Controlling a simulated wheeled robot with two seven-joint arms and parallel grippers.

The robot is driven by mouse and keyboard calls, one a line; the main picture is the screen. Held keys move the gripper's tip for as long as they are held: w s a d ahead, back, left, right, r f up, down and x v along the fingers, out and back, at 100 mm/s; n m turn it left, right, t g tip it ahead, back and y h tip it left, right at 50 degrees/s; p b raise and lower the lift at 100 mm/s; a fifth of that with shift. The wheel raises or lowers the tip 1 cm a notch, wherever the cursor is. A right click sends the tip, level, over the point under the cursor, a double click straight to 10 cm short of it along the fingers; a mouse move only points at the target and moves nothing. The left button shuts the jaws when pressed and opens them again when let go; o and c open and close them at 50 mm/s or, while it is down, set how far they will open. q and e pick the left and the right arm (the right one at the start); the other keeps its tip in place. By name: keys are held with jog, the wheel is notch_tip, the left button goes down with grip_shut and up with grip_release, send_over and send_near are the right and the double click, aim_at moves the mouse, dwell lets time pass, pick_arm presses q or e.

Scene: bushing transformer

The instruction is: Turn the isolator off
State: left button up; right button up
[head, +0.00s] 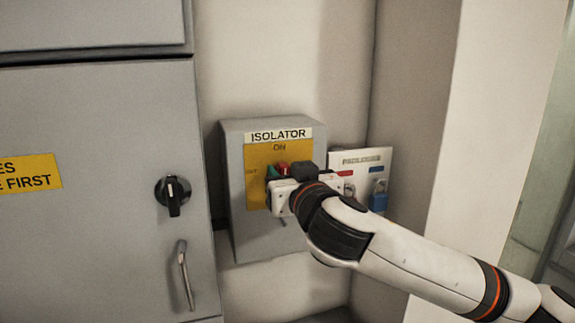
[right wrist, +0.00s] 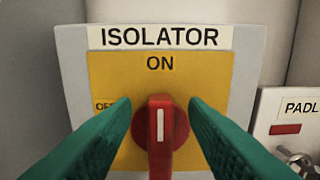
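The isolator (head: 235,150) is a grey box on the wall with a yellow plate (head: 256,160) marked ON at the top and OFF at the left. In the right wrist view its red rotary handle (right wrist: 160,135) stands upright, its white line pointing up to ON. My right gripper (right wrist: 160,112) is open, with one green finger on each side of the handle and a gap to each. In the head view my right gripper (head: 276,172) covers most of the handle, with only some red (head: 283,168) showing. My left gripper is not in view.
A padlock board (head: 362,158) with a blue padlock (head: 378,201) hangs just right of the isolator. A grey cabinet (head: 100,110) with a black rotary knob (head: 173,196) and a metal handle (head: 185,275) stands at the left.

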jog(key=shift+w, duration=0.2)
jog(key=shift+c, duration=0.3)
grip_shut()
